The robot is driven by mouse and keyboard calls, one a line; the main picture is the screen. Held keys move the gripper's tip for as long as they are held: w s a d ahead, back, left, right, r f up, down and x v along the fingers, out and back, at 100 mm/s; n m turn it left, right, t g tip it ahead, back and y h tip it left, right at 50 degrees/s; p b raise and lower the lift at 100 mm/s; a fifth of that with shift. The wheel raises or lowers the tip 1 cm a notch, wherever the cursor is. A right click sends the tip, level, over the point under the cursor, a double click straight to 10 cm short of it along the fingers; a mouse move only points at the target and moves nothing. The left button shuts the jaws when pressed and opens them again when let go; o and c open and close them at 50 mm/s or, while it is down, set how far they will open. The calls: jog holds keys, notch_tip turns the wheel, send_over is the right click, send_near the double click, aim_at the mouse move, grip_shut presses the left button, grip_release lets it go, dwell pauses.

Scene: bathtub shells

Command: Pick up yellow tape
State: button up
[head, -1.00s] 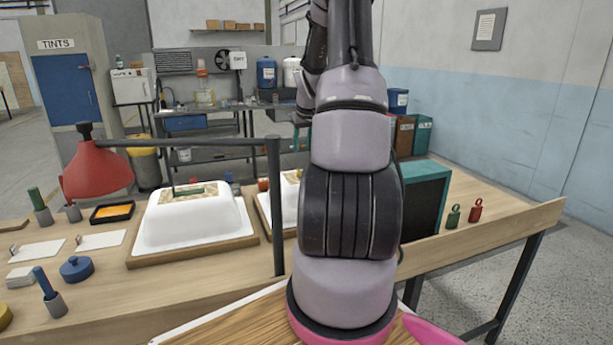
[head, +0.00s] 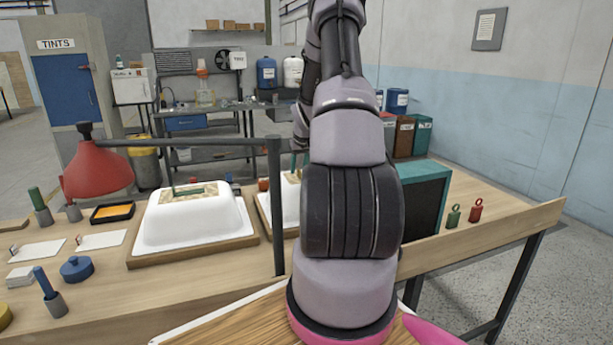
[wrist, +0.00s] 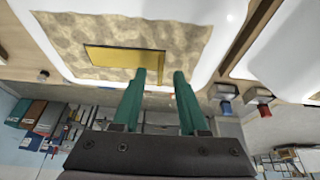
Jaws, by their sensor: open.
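The yellow tape (wrist: 125,61) is a flat strip on a brown, mottled patch (wrist: 60,38) on a white tub shell (wrist: 222,15) in the wrist view. My gripper (wrist: 159,74) has two green fingers spread apart with nothing between them. In the wrist view its fingertips show just beside the right end of the tape; I cannot tell their height above the patch. In the head view the green fingers (head: 299,162) show small beside my arm, above the right-hand tub shell (head: 268,205). My arm hides the tape there.
Another white tub shell (head: 193,222) with a patch stands to the left on the bench. A grey post (head: 276,210) carries a red lamp (head: 97,172). A teal-framed dark panel (head: 425,200) stands right of my arm. Red (head: 476,209) and green (head: 453,215) tools stand on the right.

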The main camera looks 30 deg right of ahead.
grip_shut()
jog(key=shift+r, duration=0.1)
